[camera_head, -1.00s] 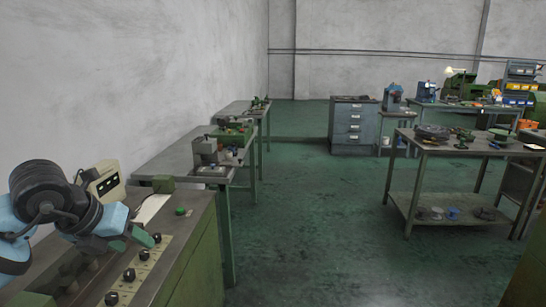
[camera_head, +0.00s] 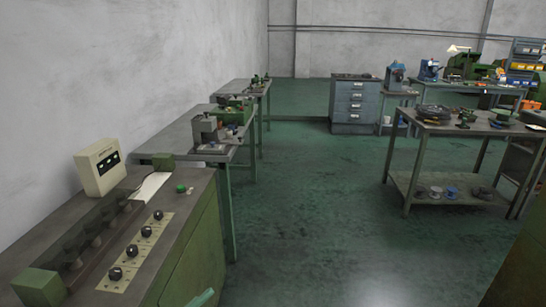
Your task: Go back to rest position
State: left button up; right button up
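My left arm is out of the picture except perhaps for a small pale green tip (camera_head: 204,298) at the bottom edge. It looks like the end of my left gripper, but too little shows to tell whether it is open or holds anything. My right gripper is not in view. The green machine cabinet (camera_head: 190,255) at the left front is in plain sight, with black knobs (camera_head: 146,231), a green button (camera_head: 181,188) and a cream control box (camera_head: 100,166) on top.
Grey work tables (camera_head: 182,136) with small machines line the left wall. A table (camera_head: 487,136) with discs and parts stands at the right, a drawer cabinet (camera_head: 355,103) at the back. The green floor (camera_head: 310,200) between is clear.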

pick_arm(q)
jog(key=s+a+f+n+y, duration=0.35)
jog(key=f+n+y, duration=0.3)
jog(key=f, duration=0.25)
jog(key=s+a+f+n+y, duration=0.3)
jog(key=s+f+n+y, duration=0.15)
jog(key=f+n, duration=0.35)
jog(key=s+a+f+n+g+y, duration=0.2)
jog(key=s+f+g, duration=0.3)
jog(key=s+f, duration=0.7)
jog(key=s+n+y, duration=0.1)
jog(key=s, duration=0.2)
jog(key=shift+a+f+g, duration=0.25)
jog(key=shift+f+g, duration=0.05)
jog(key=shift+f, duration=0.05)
